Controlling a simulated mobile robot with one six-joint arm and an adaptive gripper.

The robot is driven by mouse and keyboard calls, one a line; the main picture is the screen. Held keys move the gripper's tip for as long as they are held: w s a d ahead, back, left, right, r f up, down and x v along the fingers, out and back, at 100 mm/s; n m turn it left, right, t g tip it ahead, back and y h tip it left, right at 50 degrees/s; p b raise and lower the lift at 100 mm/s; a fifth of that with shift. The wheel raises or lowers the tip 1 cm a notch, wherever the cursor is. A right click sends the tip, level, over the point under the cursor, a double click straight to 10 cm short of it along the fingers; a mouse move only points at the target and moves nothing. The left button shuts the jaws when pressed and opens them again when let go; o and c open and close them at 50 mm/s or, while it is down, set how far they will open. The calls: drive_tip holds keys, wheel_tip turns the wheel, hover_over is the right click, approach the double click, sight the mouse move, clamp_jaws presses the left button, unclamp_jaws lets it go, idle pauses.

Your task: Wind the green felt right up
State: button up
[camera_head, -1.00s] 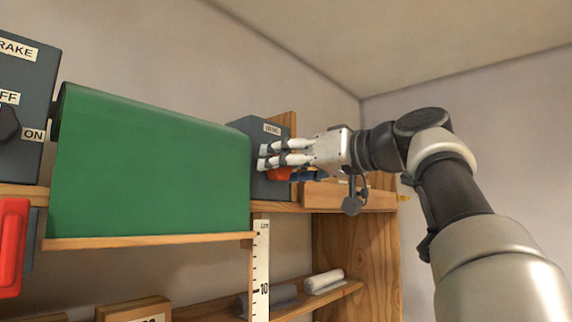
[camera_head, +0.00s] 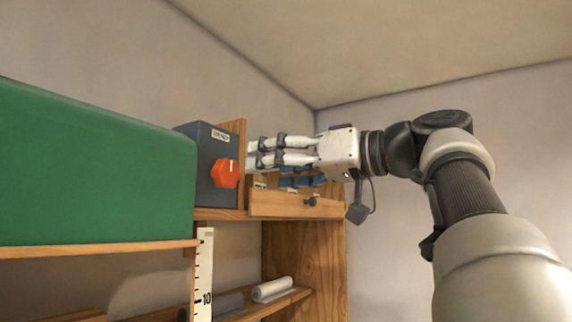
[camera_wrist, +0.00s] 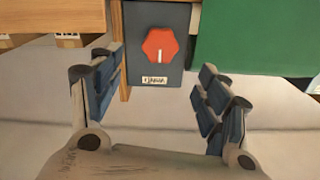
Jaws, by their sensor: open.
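The green felt (camera_head: 95,170) hangs as a broad sheet from a roll at the left of the head view, its lower edge by a wooden ledge. It also shows at the right of the wrist view (camera_wrist: 250,35). A dark grey box (camera_head: 205,145) labelled WIND stands right of the felt. It carries a red six-sided knob (camera_head: 225,173) with a white mark, also seen in the wrist view (camera_wrist: 160,46). My gripper (camera_head: 250,155) is open and empty, to the right of the knob and apart from it. In the wrist view the knob lies beyond and between the fingers.
A wooden drawer front (camera_head: 295,204) with a dark pull sits right of the box, below my gripper. A white centimetre scale (camera_head: 204,275) hangs below the ledge. Rolls (camera_head: 272,289) lie on a lower shelf. The space above the box is free.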

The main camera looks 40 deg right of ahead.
drive_tip(key=shift+v, duration=1.1)
